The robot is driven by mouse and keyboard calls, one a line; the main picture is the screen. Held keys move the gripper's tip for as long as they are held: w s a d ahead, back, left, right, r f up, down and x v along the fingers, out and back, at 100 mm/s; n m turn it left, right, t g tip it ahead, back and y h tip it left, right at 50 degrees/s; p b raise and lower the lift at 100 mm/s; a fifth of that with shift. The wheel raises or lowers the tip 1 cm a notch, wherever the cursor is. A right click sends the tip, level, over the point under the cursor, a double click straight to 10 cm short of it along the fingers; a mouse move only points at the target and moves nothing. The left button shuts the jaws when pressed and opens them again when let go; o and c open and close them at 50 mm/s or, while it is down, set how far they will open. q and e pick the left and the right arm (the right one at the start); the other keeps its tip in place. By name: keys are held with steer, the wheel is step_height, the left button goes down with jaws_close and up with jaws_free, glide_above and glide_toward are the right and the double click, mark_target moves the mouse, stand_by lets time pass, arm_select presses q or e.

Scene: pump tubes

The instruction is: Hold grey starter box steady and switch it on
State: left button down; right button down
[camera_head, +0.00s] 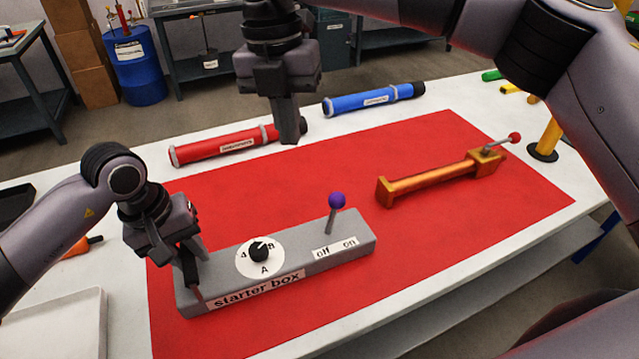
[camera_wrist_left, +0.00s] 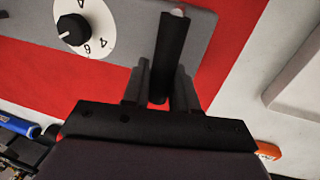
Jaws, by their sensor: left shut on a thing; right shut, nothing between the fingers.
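The grey starter box (camera_head: 215,272) lies on the red mat, with a black dial (camera_head: 258,252) on a white disc. A lever with a purple ball (camera_head: 337,200) stands near its right end by the "off" and "on" labels; I cannot tell which position it is in. In the left wrist view, the gripper (camera_wrist_left: 165,75) reaches over the grey box (camera_wrist_left: 130,25). My right gripper (camera_head: 289,135) is shut and empty, above and behind the box, apart from the lever.
An orange pump with a red-knobbed handle (camera_head: 440,181) lies on the red mat (camera_head: 460,240) to the right. A red tube (camera_head: 225,143) and a blue tube (camera_head: 372,100) lie behind on the white table. A pale tray (camera_head: 60,325) is at the front left.

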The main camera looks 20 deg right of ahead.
steer(key=a+n+h, duration=0.1)
steer(key=n, duration=0.4)
glide_above(332, 215)
steer(key=a, duration=0.2)
step_height(332, 215, down, 12)
steer(key=shift+w, duration=0.45)
steer(key=shift+d, duration=0.1)
